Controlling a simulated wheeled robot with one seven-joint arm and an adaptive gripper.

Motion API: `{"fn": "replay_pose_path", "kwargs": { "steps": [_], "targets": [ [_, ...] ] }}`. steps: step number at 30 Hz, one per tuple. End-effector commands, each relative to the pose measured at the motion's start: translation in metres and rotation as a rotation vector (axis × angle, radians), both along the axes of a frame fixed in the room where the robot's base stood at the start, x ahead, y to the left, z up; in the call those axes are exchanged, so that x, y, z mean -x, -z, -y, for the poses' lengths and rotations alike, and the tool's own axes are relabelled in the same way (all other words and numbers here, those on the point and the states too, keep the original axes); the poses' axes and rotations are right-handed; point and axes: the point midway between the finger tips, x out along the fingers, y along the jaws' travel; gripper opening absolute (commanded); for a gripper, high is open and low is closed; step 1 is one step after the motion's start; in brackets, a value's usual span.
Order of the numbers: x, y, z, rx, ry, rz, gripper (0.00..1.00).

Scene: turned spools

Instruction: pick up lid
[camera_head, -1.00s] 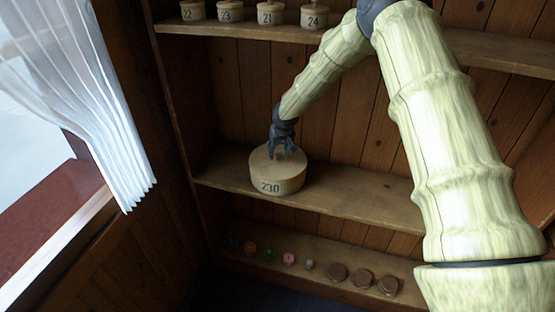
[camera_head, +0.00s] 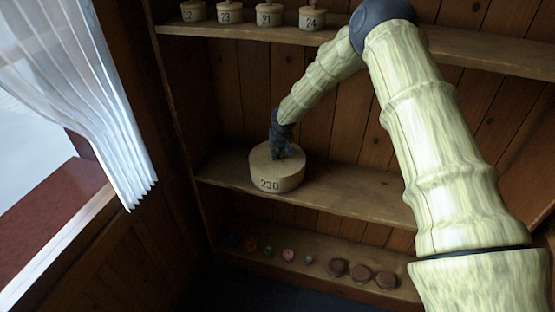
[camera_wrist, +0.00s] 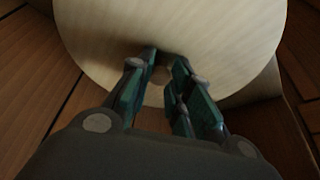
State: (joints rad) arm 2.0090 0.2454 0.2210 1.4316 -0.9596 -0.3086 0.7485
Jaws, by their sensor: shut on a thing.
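The lid (camera_head: 262,160) is the pale round wooden top of a box (camera_head: 276,184) marked 230, which stands on the middle shelf. In the wrist view the lid (camera_wrist: 225,40) is a broad light disc filling the upper part. My gripper (camera_head: 281,153) is over the lid, reaching down to its centre. In the wrist view my gripper (camera_wrist: 160,72) is shut on a small round knob (camera_wrist: 161,74) at the lid's middle, between the teal-sided fingers. The lid appears to sit on the box; any gap between them cannot be made out.
Small numbered lidded pots (camera_head: 269,15) stand on the upper shelf. The lower shelf holds small coloured items (camera_head: 288,255) and several brown round ones (camera_head: 361,275). A curtain (camera_head: 90,90) hangs at the window on the left. The middle shelf (camera_head: 355,192) is bare right of the box.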

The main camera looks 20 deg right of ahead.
Motion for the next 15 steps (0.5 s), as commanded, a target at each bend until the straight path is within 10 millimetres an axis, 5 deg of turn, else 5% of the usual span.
{"fn": "replay_pose_path", "kwargs": {
  "steps": [15],
  "targets": [
    [-0.001,-0.011,0.0,0.0,0.001,0.003,0.0]
  ]
}}
